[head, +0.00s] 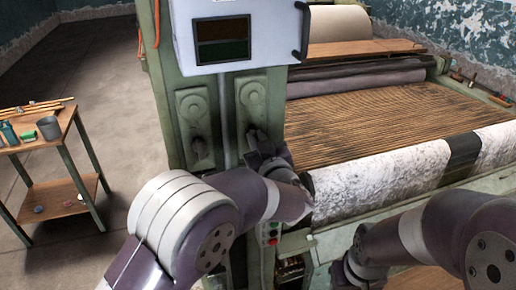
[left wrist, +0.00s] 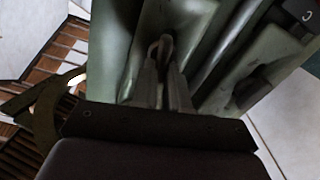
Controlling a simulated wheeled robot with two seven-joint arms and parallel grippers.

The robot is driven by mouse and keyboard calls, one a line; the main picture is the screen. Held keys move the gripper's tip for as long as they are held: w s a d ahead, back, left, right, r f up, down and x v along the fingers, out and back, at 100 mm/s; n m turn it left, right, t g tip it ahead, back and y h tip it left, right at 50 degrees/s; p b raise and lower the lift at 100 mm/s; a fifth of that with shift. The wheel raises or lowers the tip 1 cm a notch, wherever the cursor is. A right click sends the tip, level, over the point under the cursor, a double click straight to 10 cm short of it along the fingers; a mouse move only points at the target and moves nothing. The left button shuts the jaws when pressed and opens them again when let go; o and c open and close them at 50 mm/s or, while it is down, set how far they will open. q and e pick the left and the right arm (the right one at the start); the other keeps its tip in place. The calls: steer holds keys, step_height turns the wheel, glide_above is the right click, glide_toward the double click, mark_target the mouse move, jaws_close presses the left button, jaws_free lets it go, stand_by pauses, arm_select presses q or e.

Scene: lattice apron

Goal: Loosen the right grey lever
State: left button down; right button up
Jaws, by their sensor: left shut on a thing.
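The right grey lever sits on a long green plate (head: 253,98) on the machine's upright, below the white box. My left gripper (head: 256,141) is at the plate's lower end and covers most of this lever in the head view. In the left wrist view, the two fingers of the left gripper (left wrist: 166,85) are shut on the right grey lever (left wrist: 166,46), whose rounded end shows between them. The left grey lever (head: 200,148) hangs down on the neighbouring plate, untouched. My right gripper (head: 347,270) shows partly at the lower right, away from the levers; its fingers are unclear.
A white box with a dark screen (head: 223,40) juts out above the levers. A button panel (head: 272,233) is below my left wrist. The slatted bed (head: 370,115) and fluffy white roll (head: 380,182) lie to the right. A wooden cart (head: 50,140) stands at left, with open floor between.

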arm_select(q)
steer(key=shift+s+a+f+n+b, duration=0.1)
steer(key=shift+a+n+b, duration=0.05)
steer(key=shift+n+b, duration=1.7)
steer(key=shift+a+f+n+b, duration=0.15)
steer(key=shift+n+b, duration=1.25)
steer(key=shift+b, duration=0.8)
steer(key=shift+s+a+f+n+b, duration=0.1)
steer(key=shift+n+b, duration=1.55)
steer(key=shift+b, duration=0.35)
steer(key=c, duration=1.1)
jaws_free()
steer(key=shift+r, duration=0.1)
steer(key=shift+c, duration=0.2)
steer(key=b+v, duration=0.3)
steer(key=v, duration=0.9)
steer(key=shift+s, duration=0.35)
